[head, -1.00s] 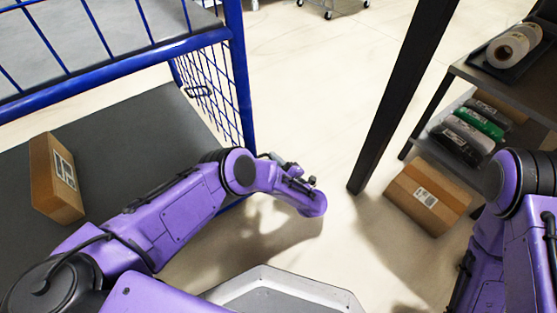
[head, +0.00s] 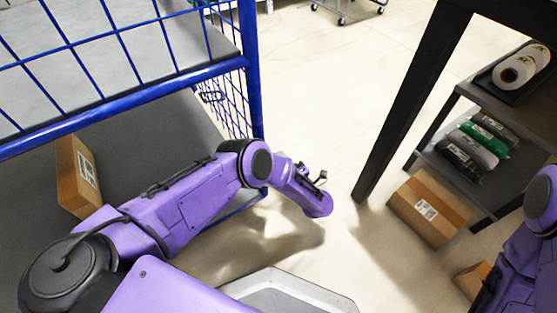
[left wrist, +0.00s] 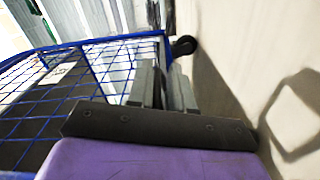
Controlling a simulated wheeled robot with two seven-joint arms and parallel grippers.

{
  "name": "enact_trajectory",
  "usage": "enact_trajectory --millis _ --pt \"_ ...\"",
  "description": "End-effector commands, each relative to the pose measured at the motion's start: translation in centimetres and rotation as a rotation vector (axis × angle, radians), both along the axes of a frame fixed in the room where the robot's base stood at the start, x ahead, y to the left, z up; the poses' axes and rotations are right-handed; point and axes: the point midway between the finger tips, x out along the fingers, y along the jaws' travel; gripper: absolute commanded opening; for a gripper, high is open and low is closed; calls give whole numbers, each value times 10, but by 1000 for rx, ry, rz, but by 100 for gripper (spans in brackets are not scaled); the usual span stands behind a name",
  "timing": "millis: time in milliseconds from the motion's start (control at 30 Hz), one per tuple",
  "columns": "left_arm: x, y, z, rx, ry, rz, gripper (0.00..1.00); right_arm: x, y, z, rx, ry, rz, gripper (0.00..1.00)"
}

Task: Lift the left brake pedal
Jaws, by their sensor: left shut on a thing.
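The blue wire cart (head: 170,85) stands at the left in the head view, and its blue mesh side (left wrist: 85,80) fills the left of the left wrist view. A dark caster wheel (left wrist: 184,45) shows at the cart's far lower corner. My left gripper (left wrist: 162,78) is low beside the cart, its grey fingers closed on a narrow dark part between them, taken as the left brake pedal. The pedal's shape is mostly hidden by the fingers. In the head view my left wrist hides the gripper. My right gripper is out of view.
A cardboard box (head: 76,178) stands on the cart's grey deck. A taped box (head: 428,208) lies on the floor, with another (head: 472,280) nearer. Pale floor between cart and table leg (head: 405,110) is open.

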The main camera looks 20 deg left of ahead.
Motion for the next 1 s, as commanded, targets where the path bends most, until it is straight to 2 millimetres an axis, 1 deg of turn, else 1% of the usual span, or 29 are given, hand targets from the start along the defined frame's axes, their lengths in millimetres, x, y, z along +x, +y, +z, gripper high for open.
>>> enact_trajectory --millis 33,433,467,500,1000 --pt "1 0 4 1 -4 2 0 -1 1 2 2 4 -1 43" --pt "3 -1 7 0 -9 3 0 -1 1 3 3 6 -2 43" --pt "3 -2 7 -1 -10 3 27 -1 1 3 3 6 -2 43" --pt "3 -2 7 -1 -10 3 38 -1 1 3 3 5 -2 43" --pt "1 0 4 0 -3 3 38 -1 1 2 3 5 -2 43"
